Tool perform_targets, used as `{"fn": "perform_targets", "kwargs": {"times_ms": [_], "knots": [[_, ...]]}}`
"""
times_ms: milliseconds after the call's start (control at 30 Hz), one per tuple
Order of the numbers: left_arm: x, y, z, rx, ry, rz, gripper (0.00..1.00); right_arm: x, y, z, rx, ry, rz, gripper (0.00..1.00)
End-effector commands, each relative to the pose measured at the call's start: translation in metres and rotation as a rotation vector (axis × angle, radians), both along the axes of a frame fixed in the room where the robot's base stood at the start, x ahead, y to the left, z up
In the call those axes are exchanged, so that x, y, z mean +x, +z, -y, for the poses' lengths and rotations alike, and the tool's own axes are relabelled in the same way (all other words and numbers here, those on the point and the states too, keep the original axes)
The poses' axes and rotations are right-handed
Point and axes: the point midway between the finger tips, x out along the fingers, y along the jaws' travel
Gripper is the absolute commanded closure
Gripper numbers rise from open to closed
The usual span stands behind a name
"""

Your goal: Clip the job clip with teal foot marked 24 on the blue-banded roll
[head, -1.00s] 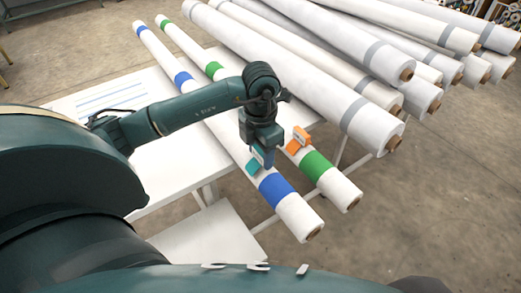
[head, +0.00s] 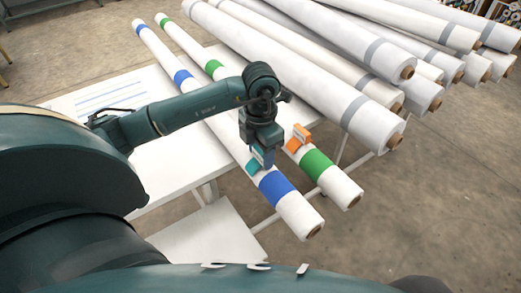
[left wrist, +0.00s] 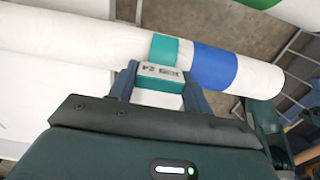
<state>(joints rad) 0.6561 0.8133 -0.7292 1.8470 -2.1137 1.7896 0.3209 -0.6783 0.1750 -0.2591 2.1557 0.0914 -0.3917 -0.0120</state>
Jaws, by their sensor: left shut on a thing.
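The blue-banded roll (head: 296,213) is a long white roll with blue bands, lying across the white table and jutting past its front edge. The job clip's teal foot (left wrist: 171,51) lies across this roll, right beside the near blue band (left wrist: 213,67). The clip's grey block (left wrist: 161,77) carries a marking that reads upside down as 24. My left gripper (left wrist: 160,85) is shut on this block from both sides; in the head view the gripper (head: 262,158) is above the roll. The underside of the clip is hidden.
A green-banded roll (head: 341,188) lies parallel on the right, carrying an orange clip (head: 299,138) close to my gripper. Large white rolls with grey bands (head: 358,113) lie farther right. A printed sheet (head: 105,97) lies on the table (head: 160,168) at left.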

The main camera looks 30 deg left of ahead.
Motion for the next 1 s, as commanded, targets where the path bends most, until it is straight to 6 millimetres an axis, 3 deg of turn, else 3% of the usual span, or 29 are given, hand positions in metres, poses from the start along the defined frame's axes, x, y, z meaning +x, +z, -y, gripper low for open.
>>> {"fn": "perform_targets", "kwargs": {"times_ms": [267, 300, 600, 767, 1000], "knots": [[0.0001, -0.0006, -0.0002, 0.000, 0.000, 0.000, 0.73, 0.0001, -0.0004, -0.0001, 0.000, 0.000, 0.000, 0.37], [0.0000, -0.0006, -0.0001, 0.000, 0.000, 0.000, 0.50, 0.0001, -0.0004, -0.0001, 0.000, 0.000, 0.000, 0.37], [0.0000, -0.0006, -0.0001, 0.000, 0.000, 0.000, 0.26, 0.0001, -0.0005, -0.0003, 0.000, 0.000, 0.000, 0.37], [0.0000, -0.0007, 0.0000, 0.000, 0.000, 0.000, 0.25, 0.0000, -0.0006, -0.0003, 0.000, 0.000, 0.000, 0.37], [0.0000, -0.0007, 0.0001, 0.000, 0.000, 0.000, 0.06, 0.0001, -0.0006, -0.0004, 0.001, 0.000, 0.000, 0.37]]}}
